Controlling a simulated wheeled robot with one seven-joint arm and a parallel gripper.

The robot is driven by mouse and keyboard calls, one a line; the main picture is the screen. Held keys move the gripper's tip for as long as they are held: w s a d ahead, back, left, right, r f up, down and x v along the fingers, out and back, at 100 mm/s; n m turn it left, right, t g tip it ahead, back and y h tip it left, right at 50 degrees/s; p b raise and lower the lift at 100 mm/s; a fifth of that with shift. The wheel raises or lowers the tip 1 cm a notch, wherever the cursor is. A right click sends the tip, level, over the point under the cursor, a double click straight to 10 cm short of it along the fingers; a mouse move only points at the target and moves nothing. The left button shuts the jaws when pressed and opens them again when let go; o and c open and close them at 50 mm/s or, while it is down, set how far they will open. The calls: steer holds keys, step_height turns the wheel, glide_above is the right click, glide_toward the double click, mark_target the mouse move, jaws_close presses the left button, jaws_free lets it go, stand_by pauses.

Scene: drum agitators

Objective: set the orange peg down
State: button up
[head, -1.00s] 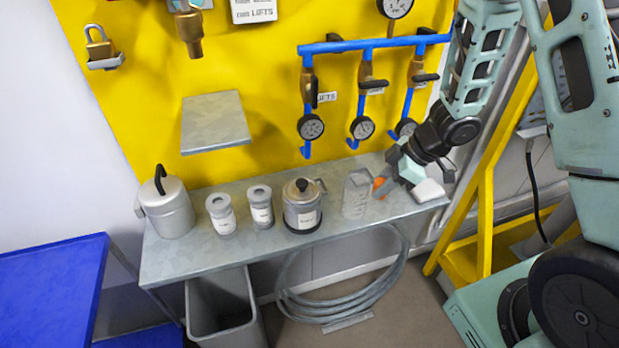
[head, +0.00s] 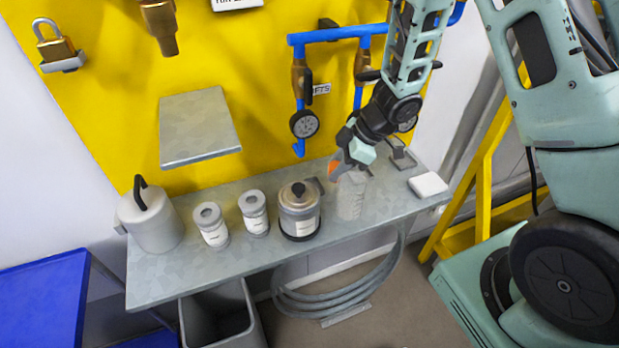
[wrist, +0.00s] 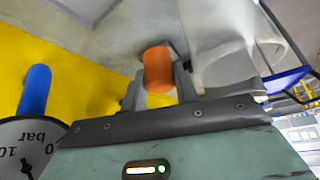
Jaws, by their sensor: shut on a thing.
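The orange peg (head: 333,171) is in the jaws of my gripper (head: 342,167) in the head view, above the back of the grey metal bench (head: 265,258). My gripper is shut on it, beside and above the clear ribbed bottle (head: 350,198). In the wrist view the orange peg (wrist: 158,70) shows between the fingers of my gripper (wrist: 160,88). Its lower part is hidden there by the gripper body. I cannot tell exactly how high the peg is above the bench.
A lidded pot (head: 299,212), two labelled jars (head: 212,228) and a large grey can (head: 150,222) stand left of the bottle. A grey clamp-like block (head: 401,157) and a white block (head: 428,185) lie at the right. Blue pipes with gauges (head: 304,124) hang behind.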

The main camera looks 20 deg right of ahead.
mark_target(336, 164)
steer(key=shift+w+a+f, duration=0.25)
steer(key=shift+a+f, duration=0.05)
steer(key=shift+a, duration=0.3)
steer(key=shift+w+a+f, duration=0.2)
steer(key=shift+a+f, duration=0.1)
steer(key=shift+a, duration=0.3)
steer(key=a+f, duration=0.1)
steer(key=w+a+f, duration=0.1)
steer(key=a, duration=0.1)
steer(key=shift+a+f, duration=0.2)
steer(key=shift+f, duration=0.3)
steer(key=shift+d+f, duration=0.1)
jaws_close()
steer(key=o, duration=1)
jaws_free()
steer(key=shift+o, duration=0.2)
steer(key=shift+w+r, duration=0.2)
steer(key=shift+r, duration=0.2)
steer(key=p+v, duration=0.2)
steer(key=v, duration=0.9)
steer(key=shift+s+d+r, duration=0.1)
steer(key=shift+d+r, duration=0.05)
steer(key=shift+r, duration=0.2)
